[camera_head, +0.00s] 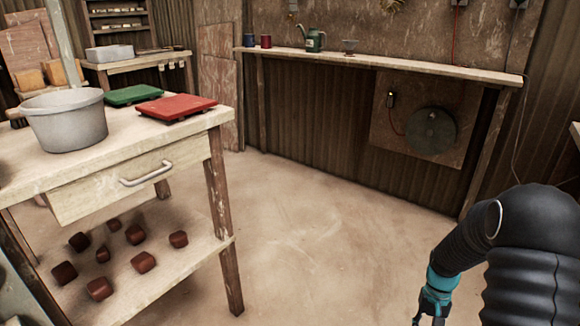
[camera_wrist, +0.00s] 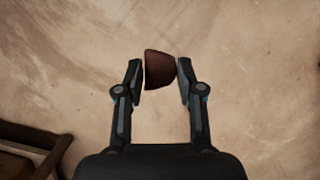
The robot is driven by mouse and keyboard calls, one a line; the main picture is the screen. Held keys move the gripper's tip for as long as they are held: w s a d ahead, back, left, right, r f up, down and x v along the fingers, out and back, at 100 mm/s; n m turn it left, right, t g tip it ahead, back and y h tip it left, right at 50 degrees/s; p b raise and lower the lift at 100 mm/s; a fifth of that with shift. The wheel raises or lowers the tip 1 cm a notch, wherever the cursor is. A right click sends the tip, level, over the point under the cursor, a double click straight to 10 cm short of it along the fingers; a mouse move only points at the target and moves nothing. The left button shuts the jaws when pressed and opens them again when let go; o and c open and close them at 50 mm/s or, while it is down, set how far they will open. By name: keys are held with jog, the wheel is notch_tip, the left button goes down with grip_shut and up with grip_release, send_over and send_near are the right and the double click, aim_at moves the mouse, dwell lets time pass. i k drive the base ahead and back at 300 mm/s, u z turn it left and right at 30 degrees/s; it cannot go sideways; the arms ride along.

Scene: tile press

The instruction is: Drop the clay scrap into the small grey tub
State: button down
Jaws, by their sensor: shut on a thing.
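My gripper (camera_wrist: 160,76) is shut on the clay scrap (camera_wrist: 159,68), a dark brown lump between the fingertips in the wrist view, with bare floor below it. In the head view my gripper (camera_head: 432,308) is at the lower right, cut off by the bottom edge, and the scrap cannot be made out there. A round light grey tub (camera_head: 68,128) stands on the wooden workbench at the left, well apart from my gripper. Its inside is mostly hidden by its wall.
The workbench (camera_head: 150,147) also bears a green tray (camera_head: 133,95) and a red tray (camera_head: 176,107). Several brown lumps lie on its lower shelf (camera_head: 195,252). A wall shelf (camera_head: 420,69) runs along the back. The floor (camera_head: 320,230) between is clear.

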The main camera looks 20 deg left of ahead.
aim_at(60, 147)
jog(key=z, duration=0.1)
jog(key=i, duration=1.25)
jog(key=u, duration=2.3)
